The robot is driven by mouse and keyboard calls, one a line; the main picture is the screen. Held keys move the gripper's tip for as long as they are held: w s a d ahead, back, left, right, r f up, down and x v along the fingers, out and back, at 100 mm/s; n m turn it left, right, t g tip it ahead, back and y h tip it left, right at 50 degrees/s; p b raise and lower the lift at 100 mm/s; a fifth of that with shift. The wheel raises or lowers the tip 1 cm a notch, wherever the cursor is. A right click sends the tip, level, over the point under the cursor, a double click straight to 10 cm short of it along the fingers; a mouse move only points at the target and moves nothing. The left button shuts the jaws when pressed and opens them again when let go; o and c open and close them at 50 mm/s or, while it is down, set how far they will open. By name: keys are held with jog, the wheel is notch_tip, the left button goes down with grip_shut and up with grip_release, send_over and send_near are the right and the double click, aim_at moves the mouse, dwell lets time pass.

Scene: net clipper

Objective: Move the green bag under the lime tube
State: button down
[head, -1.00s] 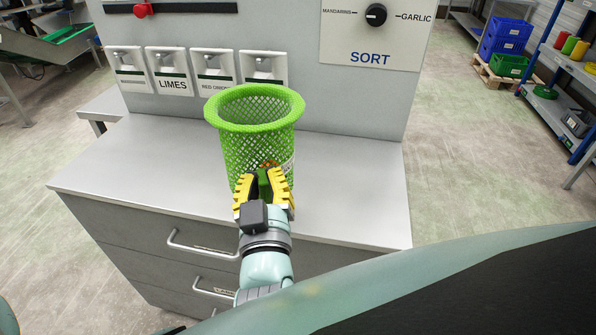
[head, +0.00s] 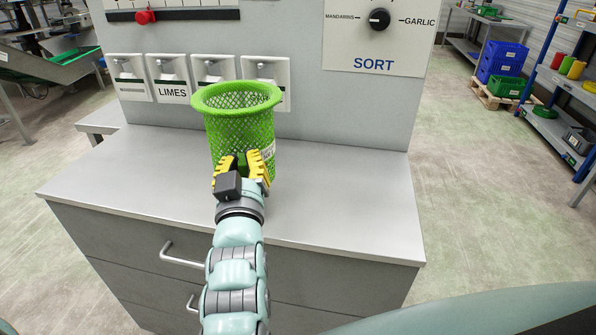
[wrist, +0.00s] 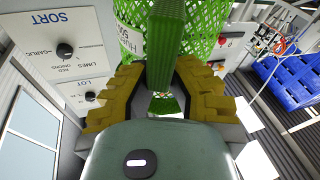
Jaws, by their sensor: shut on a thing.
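The green bag (head: 240,122) is an open-topped mesh net with a thick rim and a white label. My gripper (head: 246,166) is shut on its near side, and a green strip (wrist: 167,50) of it sits between the yellow fingers in the wrist view. The bag is upright over the counter; I cannot tell whether its base touches. The lime tube (head: 172,68) is the white outlet marked LIMES on the grey panel, left of the bag. The bag's rim overlaps the bottoms of the outlets to its right in the head view.
The grey counter (head: 340,200) is clear on both sides of the bag. The upright panel closes off its back and carries a SORT knob (head: 379,19) and a red slider (head: 145,17). Drawer handles (head: 183,256) stick out in front.

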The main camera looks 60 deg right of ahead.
aim_at(237, 150)
jog(key=w+d, duration=0.2)
jog(key=w, duration=0.1)
jog(key=shift+w+d+f, duration=0.1)
jog(key=shift+w+d, duration=0.15)
jog(key=shift+w, duration=0.05)
jog(key=shift+w+d+f, duration=0.1)
jog(key=shift+w+d, duration=0.15)
jog(key=shift+w, duration=0.2)
jog(key=shift+f, duration=1.85)
jog(key=c, duration=1)
grip_release()
jog(key=shift+s, duration=0.1)
jog(key=v, duration=1.2)
jog(key=shift+s, duration=0.1)
